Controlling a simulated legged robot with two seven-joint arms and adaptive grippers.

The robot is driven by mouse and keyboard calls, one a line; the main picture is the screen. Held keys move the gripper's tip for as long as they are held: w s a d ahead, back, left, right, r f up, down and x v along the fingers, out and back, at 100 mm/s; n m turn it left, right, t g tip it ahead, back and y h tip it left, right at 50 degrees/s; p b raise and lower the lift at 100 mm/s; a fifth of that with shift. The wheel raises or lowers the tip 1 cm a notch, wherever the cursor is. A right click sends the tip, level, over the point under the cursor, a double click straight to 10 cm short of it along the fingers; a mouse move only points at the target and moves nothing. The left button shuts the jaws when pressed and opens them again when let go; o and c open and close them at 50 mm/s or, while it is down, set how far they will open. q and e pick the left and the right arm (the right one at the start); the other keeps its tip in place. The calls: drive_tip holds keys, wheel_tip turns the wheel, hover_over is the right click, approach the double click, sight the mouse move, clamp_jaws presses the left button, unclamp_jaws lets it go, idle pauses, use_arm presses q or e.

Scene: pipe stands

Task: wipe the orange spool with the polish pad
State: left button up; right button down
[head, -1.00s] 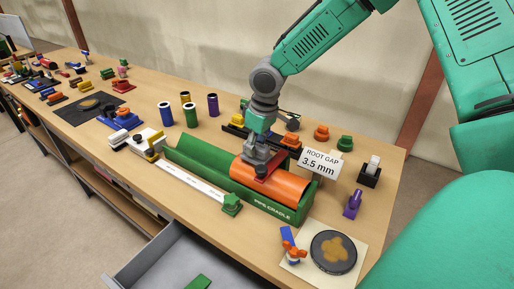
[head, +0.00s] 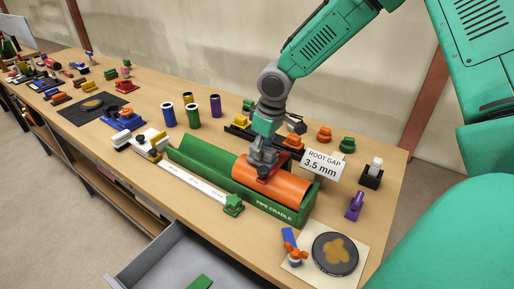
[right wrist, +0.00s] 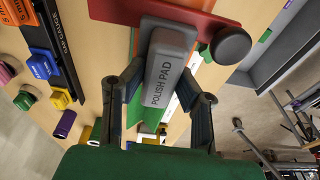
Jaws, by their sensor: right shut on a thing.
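The orange spool (head: 290,191) lies on its side in the right part of the green pipe cradle (head: 205,165). My right gripper (head: 263,158) is over the spool in the head view. In the right wrist view its fingers are shut on the grey block lettered as the polish pad (right wrist: 165,80). A red plate and a dark round knob show at the pad's far end. In the head view the red plate appears to rest on top of the spool; the exact contact is hidden. My left gripper is not in view.
A "ROOT GAP 3.5 mm" sign (head: 321,165) stands behind the cradle's right end. A white strip (head: 193,184) runs along its front. A dark disc (head: 335,254) lies on a card at front right. Several cups stand behind left. A grey drawer (head: 190,255) is open in front.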

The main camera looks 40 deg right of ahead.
drive_tip(key=shift+s+d+f, duration=0.1)
drive_tip(key=shift+s+d, duration=0.15)
drive_tip(key=shift+s, duration=0.3)
drive_tip(key=shift+s+a, duration=0.1)
drive_tip(key=shift+s, duration=0.2)
drive_tip(key=shift+w+a+p, duration=0.3)
drive_tip(key=shift+w, duration=0.25)
drive_tip(key=shift+w+a, duration=0.2)
drive_tip(key=shift+w, duration=0.65)
drive_tip(key=shift+s+d, duration=0.1)
drive_tip(key=shift+s, duration=1.35)
drive_tip(key=shift+w+p, duration=0.4)
drive_tip(key=shift+w, duration=1.05)
drive_tip(key=shift+s+d+r+p, duration=0.15)
drive_tip(key=shift+s+p, duration=0.3)
drive_tip(key=shift+s, duration=0.95)
drive_tip(key=shift+w+a, duration=0.25)
drive_tip(key=shift+w, duration=0.4)
drive_tip(key=shift+w+a, duration=0.2)
drive_tip(key=shift+w, duration=0.45)
